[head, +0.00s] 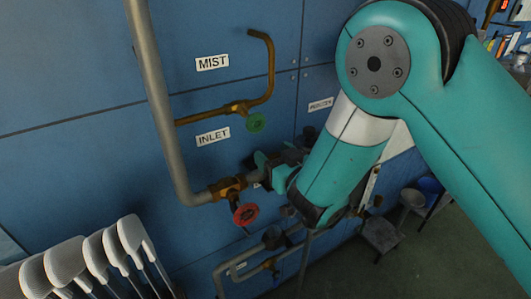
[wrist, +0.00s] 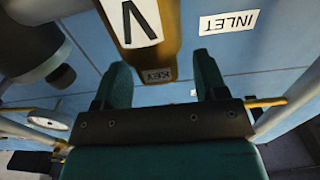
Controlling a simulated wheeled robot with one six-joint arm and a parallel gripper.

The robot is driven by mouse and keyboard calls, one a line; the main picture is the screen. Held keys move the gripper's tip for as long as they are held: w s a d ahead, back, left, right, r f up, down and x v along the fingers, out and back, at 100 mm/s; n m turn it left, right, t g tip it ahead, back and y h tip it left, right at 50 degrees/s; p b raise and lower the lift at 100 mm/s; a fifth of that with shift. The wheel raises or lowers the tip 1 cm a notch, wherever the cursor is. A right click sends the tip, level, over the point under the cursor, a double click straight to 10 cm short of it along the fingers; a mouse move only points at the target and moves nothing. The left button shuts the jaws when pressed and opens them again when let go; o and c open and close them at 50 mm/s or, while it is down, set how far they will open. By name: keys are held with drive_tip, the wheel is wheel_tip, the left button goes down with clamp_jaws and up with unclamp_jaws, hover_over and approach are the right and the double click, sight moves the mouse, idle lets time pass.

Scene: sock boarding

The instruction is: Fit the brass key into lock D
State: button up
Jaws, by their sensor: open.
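My gripper (head: 264,170) is by the blue wall panel, right of the red-handled valve. In the wrist view my gripper (wrist: 164,72) is open, with its two teal fingers apart. A brass-brown piece (wrist: 168,52) shows between and beyond the fingertips. Its near end has a small plate that seems to read "KEY", and a white tag with a V-like mark is on it. I cannot tell whether the fingers touch it. In the head view I cannot make this piece out. No lock marked D can be made out in either view.
A grey pipe (head: 155,100) runs down the panel to a valve with a red handwheel (head: 245,214). A brass pipe (head: 268,75) with a green handwheel (head: 256,123) is above. White sock forms (head: 85,262) stand lower left. Buckets (head: 412,198) stand at right.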

drive_tip(key=shift+x, duration=1)
drive_tip(key=c, duration=1.1)
drive_tip(key=shift+o, duration=0.2)
drive_tip(key=shift+r, duration=0.1)
